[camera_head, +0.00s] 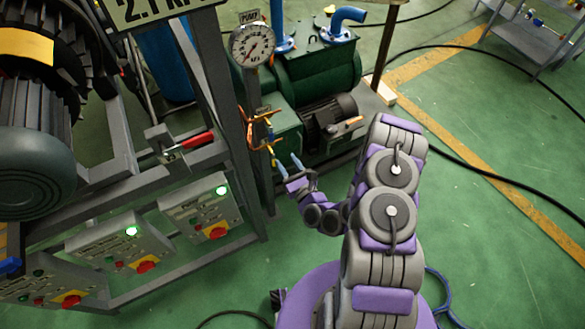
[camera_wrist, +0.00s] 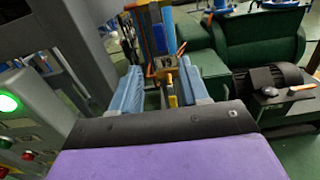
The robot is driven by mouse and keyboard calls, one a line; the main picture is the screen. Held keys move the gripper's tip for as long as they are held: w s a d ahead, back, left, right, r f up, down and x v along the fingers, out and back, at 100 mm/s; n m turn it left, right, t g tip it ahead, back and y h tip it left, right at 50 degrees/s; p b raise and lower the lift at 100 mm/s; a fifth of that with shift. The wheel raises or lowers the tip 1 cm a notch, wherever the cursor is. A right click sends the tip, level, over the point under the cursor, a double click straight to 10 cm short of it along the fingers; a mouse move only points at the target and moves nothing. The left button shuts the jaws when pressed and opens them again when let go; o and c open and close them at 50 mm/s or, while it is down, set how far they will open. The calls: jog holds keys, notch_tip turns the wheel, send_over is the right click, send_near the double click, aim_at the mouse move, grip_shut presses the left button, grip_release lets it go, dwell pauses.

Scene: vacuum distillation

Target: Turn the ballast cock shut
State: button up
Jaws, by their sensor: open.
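My gripper (camera_head: 288,164) is open, with its two blue fingers apart, in front of the copper pipework (camera_head: 262,118) beside the green pump. In the wrist view the fingers of my gripper (camera_wrist: 159,68) stand left and right of a small brass fitting with a yellow lever (camera_wrist: 172,100), which looks like the ballast cock. The lever hangs down between the fingers. I see no finger touching it, but the depth gap is hard to judge. The cock is too small to make out clearly in the head view.
The green pump (camera_head: 318,75) and its dark motor (camera_head: 330,115) stand just right of the pipework. A round gauge (camera_head: 252,45) is above. A grey frame with control boxes (camera_head: 203,209) and a red-handled lever (camera_head: 195,141) is at left. Green floor at right is mostly clear, crossed by a black cable (camera_head: 480,165).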

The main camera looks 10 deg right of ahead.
jog(key=shift+p+v, duration=0.45)
jog(key=shift+v, duration=1.25)
